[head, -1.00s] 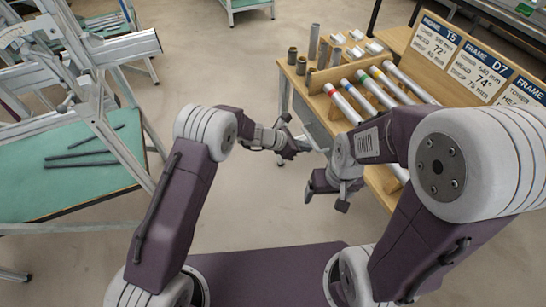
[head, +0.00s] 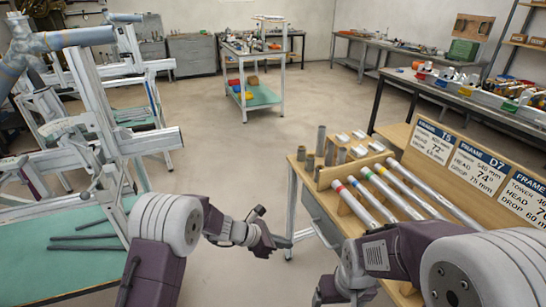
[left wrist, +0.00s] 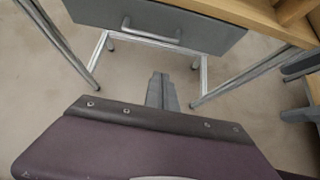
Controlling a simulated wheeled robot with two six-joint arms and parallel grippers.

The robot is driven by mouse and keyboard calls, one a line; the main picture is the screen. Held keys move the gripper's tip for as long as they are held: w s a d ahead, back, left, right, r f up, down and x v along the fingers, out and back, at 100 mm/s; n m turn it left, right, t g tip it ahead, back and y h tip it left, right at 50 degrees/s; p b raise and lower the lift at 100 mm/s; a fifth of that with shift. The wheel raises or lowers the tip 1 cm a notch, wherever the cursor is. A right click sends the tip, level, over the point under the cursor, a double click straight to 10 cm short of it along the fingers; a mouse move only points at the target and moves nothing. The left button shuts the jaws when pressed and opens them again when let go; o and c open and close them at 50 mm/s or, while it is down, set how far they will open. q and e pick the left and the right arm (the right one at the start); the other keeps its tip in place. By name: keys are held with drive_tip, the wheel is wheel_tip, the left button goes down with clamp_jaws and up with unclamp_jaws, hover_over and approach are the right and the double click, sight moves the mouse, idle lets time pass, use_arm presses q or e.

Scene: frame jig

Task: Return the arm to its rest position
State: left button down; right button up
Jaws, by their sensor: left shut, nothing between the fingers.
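My left arm comes in from the left in the head view, with its forearm reaching right. My left gripper (head: 285,243) is shut and empty over open floor, left of the wooden-topped bench (head: 310,176). In the left wrist view its fingers (left wrist: 161,86) are together with nothing between them. My right gripper (head: 330,292) is low at the bottom edge of the head view, in front of the bench. Its fingers are partly cut off, so I cannot tell if it is open.
The bench holds tubes with coloured bands (head: 383,188), short metal cylinders (head: 320,140) and sign boards (head: 470,160). Its grey drawer (left wrist: 160,22) faces my left gripper. A metal frame jig (head: 120,140) and a green-topped table (head: 60,262) stand left. The middle floor is clear.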

use_arm(q)
drive_tip(key=s+a+r+m+p, duration=0.1)
drive_tip(key=a+r+p, duration=0.15)
drive_tip(key=r, duration=0.35)
drive_tip(key=s+a+r+m+y+p, duration=0.1)
drive_tip(key=a+r+p, duration=0.15)
drive_tip(key=r, duration=0.25)
drive_tip(key=s+a+r+m+p, duration=0.1)
drive_tip(key=a+r+p, duration=0.15)
drive_tip(key=r, duration=0.35)
drive_tip(key=s+a+f+m+g+y+p, duration=0.1)
drive_tip(key=s+a+f+m+y+p, duration=0.2)
drive_tip(key=s+a+m+y, duration=0.5)
drive_tip(key=s+a+m, duration=0.9)
drive_tip(key=m, duration=0.1)
drive_tip(key=shift+s+a+g+p, duration=0.25)
drive_tip(key=shift+s+g+p, duration=0.1)
drive_tip(key=shift+s+g, duration=0.05)
